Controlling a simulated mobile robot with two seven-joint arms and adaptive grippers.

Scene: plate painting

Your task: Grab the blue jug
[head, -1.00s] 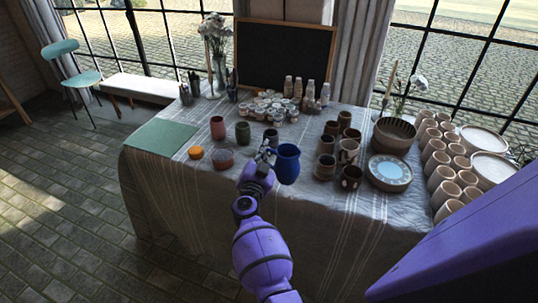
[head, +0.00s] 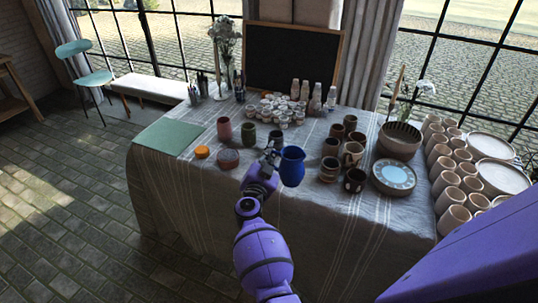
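My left gripper is not in view.
Several brown mugs (head: 353,152) stand right of the jug, then a blue-and-white plate (head: 394,174) and a bowl (head: 397,146). A dark cup (head: 276,139) is behind the gripper. A green mat (head: 168,138) lies far left.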

